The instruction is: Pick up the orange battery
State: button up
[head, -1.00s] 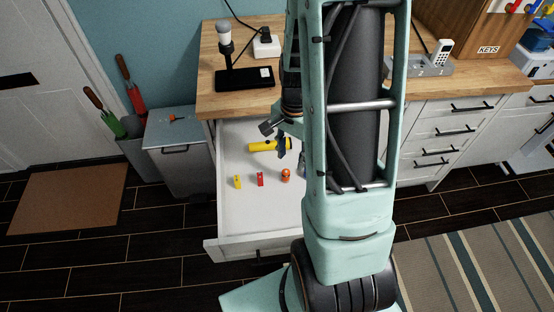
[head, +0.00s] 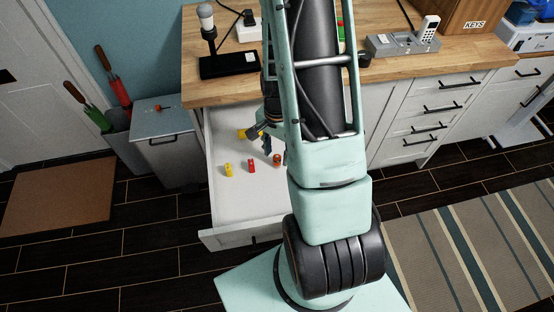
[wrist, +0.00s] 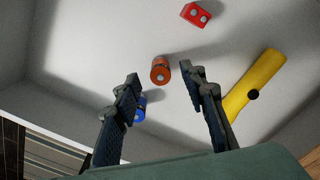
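The orange battery (wrist: 160,70) stands on the white floor of the open drawer (head: 235,205). In the wrist view it shows between and just beyond my fingertips; in the head view it is the orange one (head: 277,160) right of the red battery. My gripper (wrist: 160,81) is open and empty, with a finger to either side of the battery's line. In the head view my gripper (head: 266,145) hangs over the drawer, partly hidden by my arm. I cannot tell its exact height above the battery.
A blue battery (wrist: 139,110) lies close to the left finger. A red battery (wrist: 196,14) and yellow flashlight (wrist: 262,80) are nearby. A yellow battery (head: 228,170) stands farther left. Drawer walls and the wooden counter (head: 190,85) bound the space.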

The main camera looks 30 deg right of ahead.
jog(key=shift+f, duration=1.2)
grip_shut()
